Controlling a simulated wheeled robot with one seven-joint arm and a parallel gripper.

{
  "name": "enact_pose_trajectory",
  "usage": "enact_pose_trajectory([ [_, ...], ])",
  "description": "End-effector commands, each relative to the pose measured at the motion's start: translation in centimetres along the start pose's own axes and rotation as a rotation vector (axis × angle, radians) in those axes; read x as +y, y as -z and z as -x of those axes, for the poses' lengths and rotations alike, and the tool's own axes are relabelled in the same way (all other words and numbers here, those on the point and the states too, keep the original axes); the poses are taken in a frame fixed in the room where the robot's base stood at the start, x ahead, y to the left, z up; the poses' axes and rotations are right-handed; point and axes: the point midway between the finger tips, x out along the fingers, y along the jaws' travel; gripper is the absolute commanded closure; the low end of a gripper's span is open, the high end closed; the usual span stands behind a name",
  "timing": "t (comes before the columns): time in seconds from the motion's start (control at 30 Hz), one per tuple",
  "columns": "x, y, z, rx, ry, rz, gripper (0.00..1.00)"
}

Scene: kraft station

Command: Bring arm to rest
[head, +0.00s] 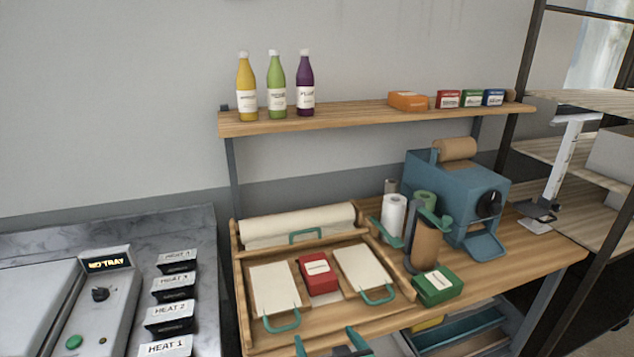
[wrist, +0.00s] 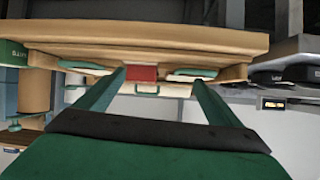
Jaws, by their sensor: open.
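My gripper (head: 325,335) shows at the bottom edge of the head view, in front of the workbench's front edge. Its two teal fingers are spread apart with nothing between them. In the wrist view my gripper (wrist: 160,78) is also open and empty, and its fingers point toward the wooden tray, which appears upside down. The rest of my arm is outside the head view.
The wooden tray (head: 240,285) holds a red box (head: 319,274) between two white pads. A green box (head: 437,287), upright rolls and a blue machine (head: 455,190) stand right. A shelf (head: 350,118) bears bottles. A heat station (head: 110,300) is left.

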Motion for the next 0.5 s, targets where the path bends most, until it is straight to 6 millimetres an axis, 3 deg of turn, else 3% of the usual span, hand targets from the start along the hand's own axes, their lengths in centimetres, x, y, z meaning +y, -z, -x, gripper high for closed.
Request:
enact_pose_trajectory([
  [0.27, -1.2, -5.7, 0.0, 0.026, -0.046, -0.080, 0.12],
  [0.5, -2.6, -11.8, 1.8, 0.064, -0.114, -0.142, 0.12],
])
